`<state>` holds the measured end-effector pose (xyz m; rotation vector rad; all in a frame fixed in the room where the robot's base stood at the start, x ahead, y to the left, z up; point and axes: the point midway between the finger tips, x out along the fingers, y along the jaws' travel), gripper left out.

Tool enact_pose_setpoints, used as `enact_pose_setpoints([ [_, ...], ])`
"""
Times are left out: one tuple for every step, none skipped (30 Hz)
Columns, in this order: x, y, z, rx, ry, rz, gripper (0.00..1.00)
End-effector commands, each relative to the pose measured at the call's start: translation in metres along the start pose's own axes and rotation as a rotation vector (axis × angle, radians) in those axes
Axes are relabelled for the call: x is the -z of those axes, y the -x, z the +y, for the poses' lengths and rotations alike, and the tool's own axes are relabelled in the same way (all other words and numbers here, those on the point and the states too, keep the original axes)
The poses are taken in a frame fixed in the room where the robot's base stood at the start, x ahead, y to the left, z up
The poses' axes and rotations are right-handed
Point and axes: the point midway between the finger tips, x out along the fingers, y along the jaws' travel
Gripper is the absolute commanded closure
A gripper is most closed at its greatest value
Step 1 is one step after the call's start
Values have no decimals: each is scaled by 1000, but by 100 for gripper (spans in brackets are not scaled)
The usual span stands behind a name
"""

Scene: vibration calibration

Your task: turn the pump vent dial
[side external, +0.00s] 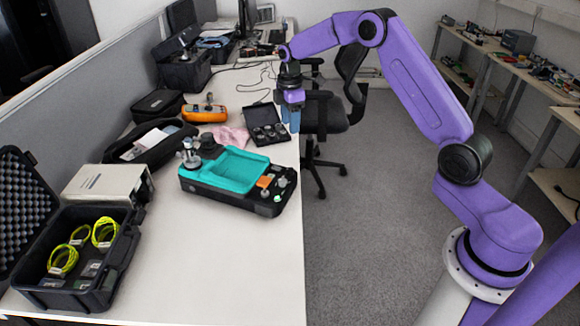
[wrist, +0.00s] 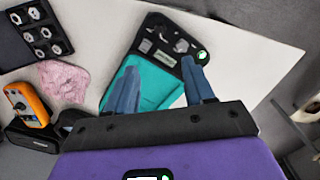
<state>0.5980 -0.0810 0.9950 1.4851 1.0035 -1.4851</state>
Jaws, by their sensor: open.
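A pump-like device with a teal tray top (side external: 235,170) and a black base stands on the white table; its control end (side external: 277,185) has an orange part and small knobs. Metal fittings (side external: 190,152) stand at its left end. I cannot tell which small knob is the vent dial. In the wrist view the teal top (wrist: 160,85) and the dark panel with knobs (wrist: 165,42) lie beyond my fingers. My gripper (side external: 290,122) hangs above and behind the device near the table's right edge. Its two blue fingers (wrist: 161,63) are apart, with nothing held between them.
An open black case with round weights (side external: 268,125) lies behind the device, beside a pink cloth (side external: 232,137) and an orange meter (side external: 204,112). An open case with yellow coils (side external: 75,255) and a grey box (side external: 108,183) stand left. The table front is clear.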

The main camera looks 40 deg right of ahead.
Motion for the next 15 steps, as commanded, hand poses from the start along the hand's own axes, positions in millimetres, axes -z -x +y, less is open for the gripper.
enact_pose_setpoints([
  [0, -4, 0, 1, 1, 0, 47],
  [0, -6, 0, 2, 1, -1, 47],
  [0, -10, 0, 3, 1, -1, 47],
  [0, -14, 0, 3, 1, -1, 47],
  [0, -19, -1, 4, 0, -1, 47],
  [0, -26, -1, 5, 0, -2, 47],
  [0, -31, -1, 4, 0, -2, 47],
  [0, -37, -1, 5, 0, -2, 47],
  [0, -44, -1, 4, 0, -2, 47],
  [0, -50, -1, 5, -1, -2, 47],
  [-1, -56, -1, 5, -1, -2, 47],
  [0, -63, -1, 4, -1, -1, 47],
  [0, -69, -1, 5, -1, -2, 47],
  [0, -74, -1, 4, -1, -1, 47],
  [0, -82, -2, 5, 0, -2, 47],
])
